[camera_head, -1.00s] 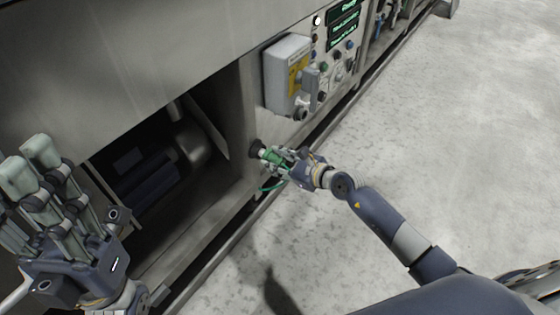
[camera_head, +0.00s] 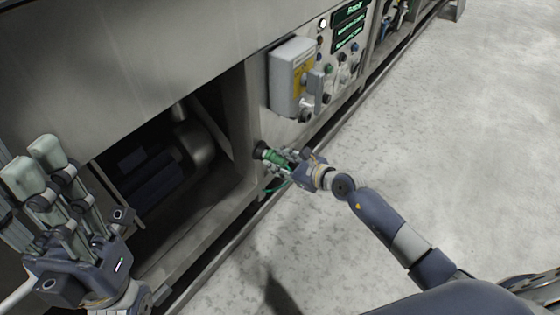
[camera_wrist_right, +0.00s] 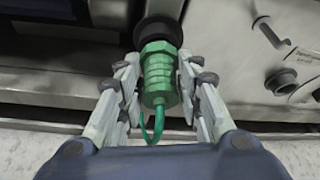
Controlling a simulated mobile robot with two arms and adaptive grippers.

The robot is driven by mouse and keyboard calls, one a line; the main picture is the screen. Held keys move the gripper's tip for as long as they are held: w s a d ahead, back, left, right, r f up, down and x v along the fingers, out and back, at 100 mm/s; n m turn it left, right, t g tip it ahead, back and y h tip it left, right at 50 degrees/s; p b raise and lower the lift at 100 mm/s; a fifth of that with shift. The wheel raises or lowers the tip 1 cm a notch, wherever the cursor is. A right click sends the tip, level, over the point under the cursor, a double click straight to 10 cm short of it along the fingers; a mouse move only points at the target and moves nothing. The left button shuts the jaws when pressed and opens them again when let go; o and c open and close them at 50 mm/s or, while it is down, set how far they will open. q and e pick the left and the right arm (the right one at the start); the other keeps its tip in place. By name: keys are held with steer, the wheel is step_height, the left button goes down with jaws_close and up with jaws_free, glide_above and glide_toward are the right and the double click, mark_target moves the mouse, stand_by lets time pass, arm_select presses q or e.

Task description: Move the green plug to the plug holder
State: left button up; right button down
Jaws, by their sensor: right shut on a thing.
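The green plug (camera_head: 274,157) sits at a dark round socket (camera_head: 260,149) on the lower front of the steel machine; its tip meets the socket. My right gripper (camera_head: 287,160) is shut on the plug. In the right wrist view the plug (camera_wrist_right: 159,78) lies between the fingers of the right gripper (camera_wrist_right: 160,88), with its far end against the black socket (camera_wrist_right: 158,36). A green cable (camera_wrist_right: 152,128) loops below the plug. My left gripper (camera_head: 42,180) is at the left, its fingers raised and apart, holding nothing visible. I cannot make out the plug holder with certainty.
A grey switch box (camera_head: 292,77) with a yellow label juts from the panel above the plug. Knobs and green displays (camera_head: 349,25) are further right. A dark open bay (camera_head: 150,165) lies left of the socket. The concrete floor (camera_head: 430,140) is clear on the right.

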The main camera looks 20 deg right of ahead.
steer(key=c, duration=1.1)
jaws_free()
steer(key=shift+o, duration=0.2)
steer(key=shift+s+d, duration=0.1)
steer(key=shift+s, duration=0.15)
steer(key=v, duration=1.1)
steer(key=shift+s+d+r, duration=0.15)
steer(key=shift+s, duration=0.1)
